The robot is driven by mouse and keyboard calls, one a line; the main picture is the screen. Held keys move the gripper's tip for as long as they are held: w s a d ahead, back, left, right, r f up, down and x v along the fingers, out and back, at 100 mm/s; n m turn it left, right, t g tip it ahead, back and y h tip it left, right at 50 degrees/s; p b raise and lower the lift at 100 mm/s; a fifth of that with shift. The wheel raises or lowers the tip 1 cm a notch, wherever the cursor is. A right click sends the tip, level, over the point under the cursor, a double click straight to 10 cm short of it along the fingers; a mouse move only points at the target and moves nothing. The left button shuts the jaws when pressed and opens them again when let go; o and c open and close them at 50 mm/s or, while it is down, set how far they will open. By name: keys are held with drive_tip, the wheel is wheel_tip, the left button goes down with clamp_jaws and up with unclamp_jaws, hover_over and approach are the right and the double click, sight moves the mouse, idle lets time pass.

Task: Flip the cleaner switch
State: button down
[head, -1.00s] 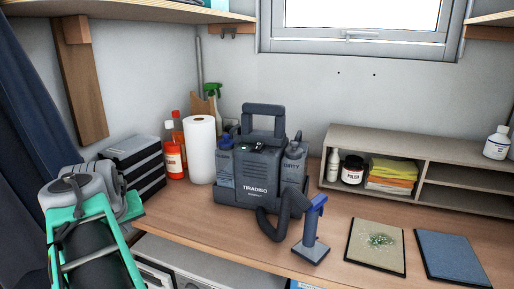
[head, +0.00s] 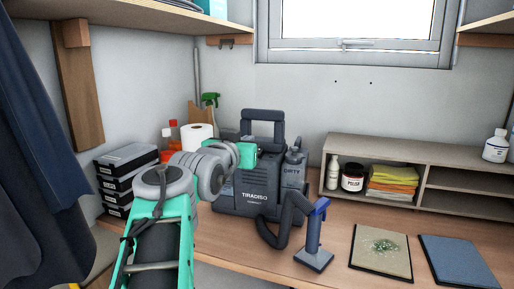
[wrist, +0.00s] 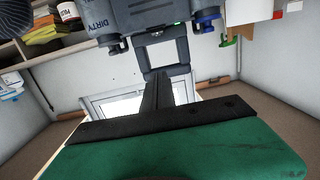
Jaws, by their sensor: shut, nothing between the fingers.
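The dark grey cleaner (head: 258,192), marked TIRADISO, stands upright on the workbench with its handle up. Its hose runs to a blue-handled nozzle (head: 314,235) at its right. My gripper (wrist: 159,78) shows in the wrist view as shut, empty dark fingers pointing toward the cleaner's handle. The cleaner body (wrist: 150,14) appears upside down at the top of that view, with a small lit green spot on it. In the head view my arm's end covers the cleaner's upper left front, and the fingertips are hidden. I cannot make out the switch or any contact.
A paper roll (head: 197,132) and bottles stand behind my arm. Stacked black cases (head: 125,165) are at the left. A shelf unit (head: 375,145) stands at the right. A speckled panel (head: 380,262) and a blue panel (head: 455,262) lie at the front right.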

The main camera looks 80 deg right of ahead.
drive_tip(key=d+p, duration=0.1)
drive_tip(key=d, duration=0.2)
drive_tip(key=d+p, duration=0.1)
drive_tip(key=d, duration=0.2)
drive_tip(key=d+p, duration=0.1)
drive_tip(key=d, duration=0.3)
drive_tip(key=shift+s+f+p, duration=0.15)
drive_tip(key=shift+f+p, duration=0.15)
drive_tip(key=shift+f, duration=0.1)
wheel_tip(320, 180, down, 3)
drive_tip(key=shift+d+r, duration=0.1)
drive_tip(key=shift+d, duration=0.05)
drive_tip(key=shift+d+f, duration=0.1)
drive_tip(key=shift+f, duration=0.6)
